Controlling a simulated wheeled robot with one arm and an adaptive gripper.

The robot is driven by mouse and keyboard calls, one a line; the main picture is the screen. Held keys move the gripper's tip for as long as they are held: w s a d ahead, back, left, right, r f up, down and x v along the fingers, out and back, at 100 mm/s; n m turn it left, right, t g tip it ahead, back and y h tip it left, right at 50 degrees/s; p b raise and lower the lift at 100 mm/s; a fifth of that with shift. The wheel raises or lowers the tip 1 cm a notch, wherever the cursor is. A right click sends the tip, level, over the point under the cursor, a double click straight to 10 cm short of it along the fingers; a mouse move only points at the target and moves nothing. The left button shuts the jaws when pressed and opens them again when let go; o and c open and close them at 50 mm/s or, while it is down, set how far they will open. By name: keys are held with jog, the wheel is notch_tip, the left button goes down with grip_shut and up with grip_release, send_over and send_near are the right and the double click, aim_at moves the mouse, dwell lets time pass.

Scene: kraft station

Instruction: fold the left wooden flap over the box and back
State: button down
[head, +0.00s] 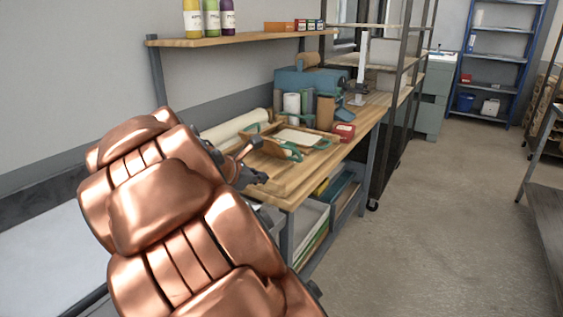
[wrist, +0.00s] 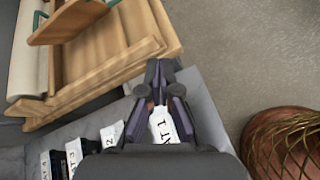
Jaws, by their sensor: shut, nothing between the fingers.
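In the head view a shallow wooden box (head: 298,137) with a pale sheet inside and green-edged wooden flaps lies on the workbench. A wooden flap (wrist: 68,22) with green handles stands up at the upper left of the wrist view, beside a wooden frame edge. I cannot tell for sure which flap it is. My gripper (wrist: 161,74) is shut and empty in the wrist view, just off the corner of the wooden bench top and apart from the flap. In the head view my copper arm hides part of the bench's near end.
The bench top (head: 272,188) carries a pale roll (head: 235,128), several dark and brown rolls and a red box (head: 344,131). A lower shelf holds white labelled items (wrist: 163,126) below my gripper. A bottle shelf (head: 235,39) hangs above.

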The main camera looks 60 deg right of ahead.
jog(key=w+d+n+h+b, duration=0.2)
jog(key=w+d+n, duration=0.4)
jog(key=d, duration=0.1)
send_near(282, 150)
jog(key=shift+t, duration=0.4)
jog(key=s+f, duration=0.3)
jog(key=shift+s+d+p, duration=0.3)
jog(key=shift+s+d, duration=0.05)
jog(key=shift+w+d+r+p, duration=0.1)
jog(key=shift+d+r+p, duration=0.2)
jog(key=shift+d, duration=0.7)
jog(key=shift+w+d+r+p, duration=0.1)
jog(key=shift+d+r, duration=0.35)
jog(key=shift+d, duration=0.55)
jog(key=shift+s+r+p, duration=0.1)
jog(key=shift+r+p, duration=0.05)
jog(key=shift+p, duration=0.2)
jog(key=shift+d+r+p, duration=0.15)
jog(key=shift+d+p, duration=0.05)
jog(key=shift+p, duration=0.45)
